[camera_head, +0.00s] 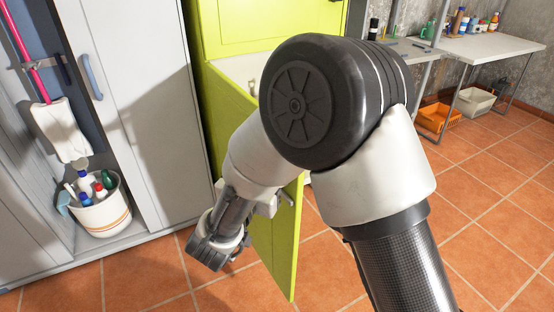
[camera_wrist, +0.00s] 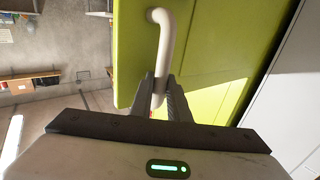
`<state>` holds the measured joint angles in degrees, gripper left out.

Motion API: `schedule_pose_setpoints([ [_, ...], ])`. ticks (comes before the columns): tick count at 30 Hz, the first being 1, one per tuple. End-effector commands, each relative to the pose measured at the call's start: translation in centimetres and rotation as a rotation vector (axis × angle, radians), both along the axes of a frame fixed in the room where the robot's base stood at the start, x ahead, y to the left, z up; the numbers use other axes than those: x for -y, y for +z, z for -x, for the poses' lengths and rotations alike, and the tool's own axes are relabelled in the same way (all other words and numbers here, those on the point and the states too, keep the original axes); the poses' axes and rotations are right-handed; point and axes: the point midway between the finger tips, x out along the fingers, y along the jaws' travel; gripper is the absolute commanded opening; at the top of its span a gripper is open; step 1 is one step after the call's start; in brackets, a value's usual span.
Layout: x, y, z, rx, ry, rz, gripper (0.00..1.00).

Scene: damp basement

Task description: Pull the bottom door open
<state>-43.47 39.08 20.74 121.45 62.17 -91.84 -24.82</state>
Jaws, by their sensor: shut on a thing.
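The bottom door (camera_head: 278,250) of the yellow-green cabinet stands open, swung out from the cabinet front. The pale interior (camera_head: 238,68) shows behind my arm. In the wrist view the green door (camera_wrist: 205,45) fills the upper middle, with its pale curved bar handle (camera_wrist: 165,40) running down between my fingers. My gripper (camera_wrist: 160,80) is shut on this handle, one finger on each side. In the head view my arm hides much of the door and the cabinet opening, and the grip itself is not clear.
A grey locker (camera_head: 140,100) stands left of the cabinet, beside an open compartment with a white bucket (camera_head: 100,208) of bottles. At the right are a table (camera_head: 490,47), an orange crate (camera_head: 437,117) and a pale crate (camera_head: 475,101). The tiled floor (camera_head: 490,200) at right is clear.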

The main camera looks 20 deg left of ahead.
Motion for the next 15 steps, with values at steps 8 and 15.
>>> schedule_pose_setpoints([
  [8,-0.65,0.39,-0.03,0.007,0.012,-0.008,0.00],
  [15,-0.59,0.39,-0.05,0.007,0.011,-0.008,0.28],
])
